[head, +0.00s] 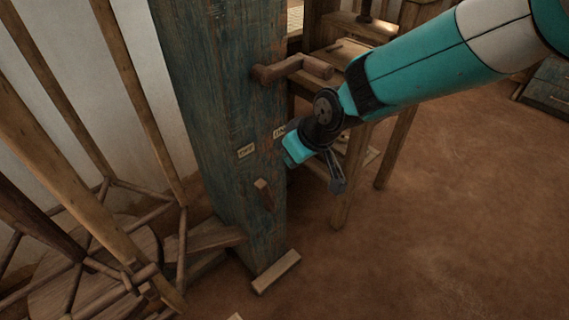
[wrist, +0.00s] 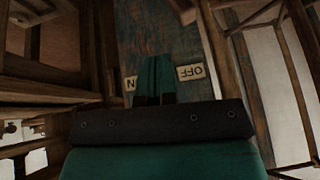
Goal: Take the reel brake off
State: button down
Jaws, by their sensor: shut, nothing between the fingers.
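The reel brake looks to be the short wooden lever (head: 263,194) low on the blue-green post (head: 222,110). It sits below the OFF label (head: 246,151) and the ON label (head: 279,132). Its upper end leans slightly left; I cannot tell which label it is set to. My gripper (head: 291,150) is shut and empty, close to the post near the ON label, above and right of the lever. In the wrist view, the fingers (wrist: 155,72) partly cover the ON label (wrist: 130,83). The OFF label (wrist: 191,72) shows upside down beside them.
A wooden crank handle (head: 290,68) juts from the post above my gripper. The spoked wooden reel (head: 145,110) stands left of the post. A wooden bench frame (head: 355,175) is close behind my gripper. The earthen floor (head: 440,220) at right is clear.

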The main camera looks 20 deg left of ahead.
jog(key=v, duration=0.3)
jog(key=shift+s+a+r, duration=0.1)
jog(key=shift+s+r, duration=0.05)
jog(key=shift+s, duration=0.1)
jog(key=s+d+r+m, duration=0.25)
jog(key=d+r, duration=0.35)
jog(key=d, duration=0.3)
jog(key=s+d+r+m, duration=0.1)
jog(key=s+d+r, duration=0.3)
jog(key=d+r, duration=0.3)
jog(key=s+d+r+m+g+h, duration=0.1)
jog(key=s+d+m+g, duration=0.1)
jog(key=s+d, duration=1)
notch_tip(320, 180, up, 15)
jog(key=p, duration=1.4)
jog(key=shift+s+f+p, duration=0.2)
jog(key=shift+s+p, duration=0.1)
